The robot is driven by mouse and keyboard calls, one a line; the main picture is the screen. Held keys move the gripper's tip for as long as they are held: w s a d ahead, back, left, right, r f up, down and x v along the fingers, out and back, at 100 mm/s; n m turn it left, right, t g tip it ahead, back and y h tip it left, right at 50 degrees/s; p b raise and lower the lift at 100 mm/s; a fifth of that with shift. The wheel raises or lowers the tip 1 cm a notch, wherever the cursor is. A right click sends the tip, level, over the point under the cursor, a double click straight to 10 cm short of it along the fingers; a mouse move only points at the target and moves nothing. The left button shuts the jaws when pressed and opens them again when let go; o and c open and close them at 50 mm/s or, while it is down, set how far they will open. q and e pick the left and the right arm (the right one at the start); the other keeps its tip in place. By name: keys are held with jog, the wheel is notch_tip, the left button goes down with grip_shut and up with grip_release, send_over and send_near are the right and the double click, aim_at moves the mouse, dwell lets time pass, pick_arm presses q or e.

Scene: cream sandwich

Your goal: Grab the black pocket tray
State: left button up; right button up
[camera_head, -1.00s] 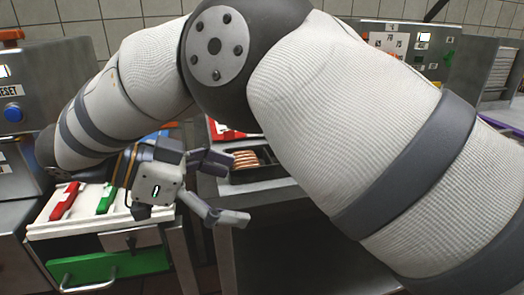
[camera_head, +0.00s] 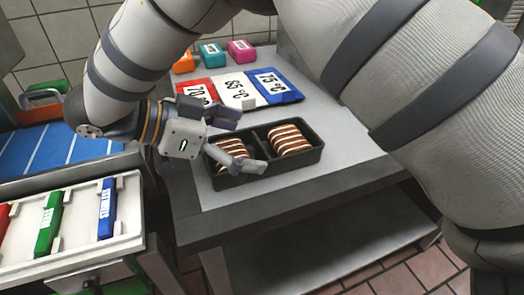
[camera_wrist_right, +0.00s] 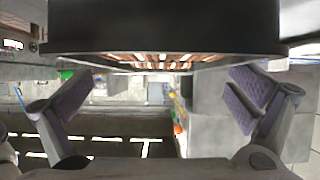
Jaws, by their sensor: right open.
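The black pocket tray (camera_head: 298,162) lies on the grey table. Its two pockets hold striped brown-and-cream slices, one stack on the left (camera_head: 232,152) and one on the right (camera_head: 289,138). My right gripper (camera_head: 247,143) is open at the tray's left end, and its fingers overlap that end in the head view. In the right wrist view the tray's dark side (camera_wrist_right: 165,28) fills the top, with the open fingers (camera_wrist_right: 165,88) spread to either side below it. I cannot tell whether they touch the tray. My left gripper is not in view.
Red, white and blue temperature cards (camera_head: 240,91) lie behind the tray, with orange, teal and pink blocks (camera_head: 212,53) beyond. A white rack (camera_head: 140,222) with coloured labelled bars stands at the left. The table (camera_head: 345,165) is bare right of the tray.

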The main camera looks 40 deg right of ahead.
aim_at(262, 145)
jog(key=x, duration=0.3)
jog(key=shift+d+f, duration=0.2)
jog(key=shift+d, duration=0.1)
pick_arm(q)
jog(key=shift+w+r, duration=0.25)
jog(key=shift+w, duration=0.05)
pick_arm(e)
jog(key=c, duration=1.2)
jog(key=shift+o, duration=0.2)
